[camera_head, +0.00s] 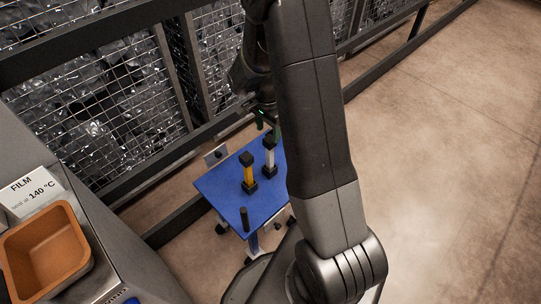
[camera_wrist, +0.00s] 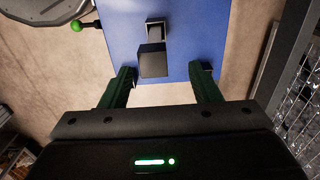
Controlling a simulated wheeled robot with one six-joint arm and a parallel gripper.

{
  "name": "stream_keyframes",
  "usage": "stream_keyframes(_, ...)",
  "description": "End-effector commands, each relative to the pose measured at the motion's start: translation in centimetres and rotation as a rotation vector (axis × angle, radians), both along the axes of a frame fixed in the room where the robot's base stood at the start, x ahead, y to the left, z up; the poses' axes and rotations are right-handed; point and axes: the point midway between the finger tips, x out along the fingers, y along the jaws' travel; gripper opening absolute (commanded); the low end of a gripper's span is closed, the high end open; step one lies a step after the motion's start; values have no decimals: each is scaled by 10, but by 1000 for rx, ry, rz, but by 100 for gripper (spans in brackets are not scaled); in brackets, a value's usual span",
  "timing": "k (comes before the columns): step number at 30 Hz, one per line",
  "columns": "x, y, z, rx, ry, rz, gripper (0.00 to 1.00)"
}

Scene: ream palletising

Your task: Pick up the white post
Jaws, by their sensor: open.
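The white post (camera_head: 269,157) stands upright on the blue cart top (camera_head: 222,187), with a black cap and a black base. My gripper (camera_head: 268,127) is above it in the head view, with green fingers pointing down. In the wrist view, my gripper (camera_wrist: 163,71) is open, its two green fingers spread apart. A dark-capped post (camera_wrist: 153,63) shows between and slightly beyond the fingertips, touching neither. It appears to be the white post, but its shaft is mostly hidden by the cap.
A yellow post (camera_head: 249,174) stands close left of the white post. A short black peg (camera_head: 244,219) stands near the cart's front corner. A wire-mesh fence (camera_head: 95,110) runs behind. An orange bin (camera_head: 45,250) sits on the grey counter at left. Open floor (camera_head: 430,150) lies right.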

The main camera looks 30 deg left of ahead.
Motion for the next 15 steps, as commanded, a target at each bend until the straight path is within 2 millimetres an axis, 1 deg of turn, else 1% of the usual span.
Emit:
stream_keyframes(1, 0, -1, -8, -3, 2, 0, 57)
stream_keyframes(2, 0, 0, -12, -2, 2, 0, 57)
stream_keyframes(8, -1, -2, -24, -1, 0, 0, 57)
stream_keyframes(13, -3, -9, -50, -3, 3, 0, 57)
stream_keyframes(15, -3, -8, -59, -2, 2, 0, 57)
